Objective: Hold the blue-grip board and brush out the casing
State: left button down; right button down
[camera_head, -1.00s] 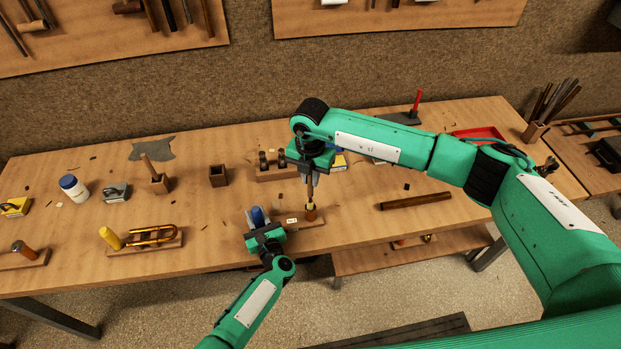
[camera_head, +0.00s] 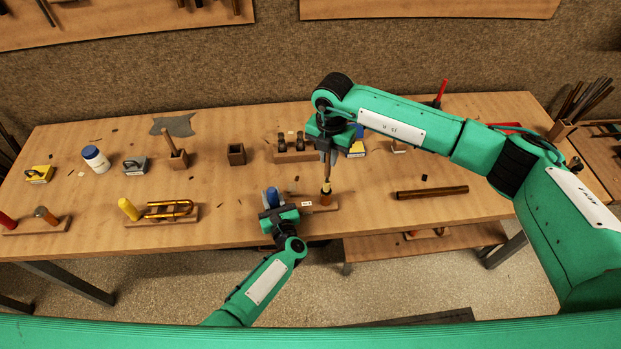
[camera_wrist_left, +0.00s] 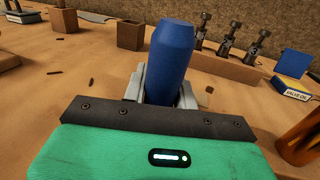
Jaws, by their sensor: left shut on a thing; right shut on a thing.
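The board (camera_head: 328,207) lies near the front edge of the bench, with an upright blue grip (camera_head: 272,196) at its left end and a small brass-orange casing (camera_head: 326,197) standing to the right. My left gripper (camera_head: 275,205) is shut on the blue grip, which also stands between the fingers in the left wrist view (camera_wrist_left: 172,55). The casing shows at the right edge there (camera_wrist_left: 302,140). My right gripper (camera_head: 328,150) is above the casing, shut on the thin brush (camera_head: 327,175). The brush points down, its lower end at the casing's top; how deep it reaches is hidden.
A board with a yellow grip and brass tubing (camera_head: 170,208) lies to the left. A dark wooden box (camera_head: 237,154) and a rack (camera_head: 295,155) stand behind. A brown rod (camera_head: 432,192) lies at right. The bench between holds small scraps.

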aim_at(328, 167)
jog(key=shift+f, duration=0.25)
dwell(0.3)
jog(key=shift+f, duration=2.3)
jog(key=shift+r, duration=0.2)
jog(key=shift+r, duration=2.35)
jog(key=shift+f, duration=2.5)
jog(key=shift+r, duration=0.1)
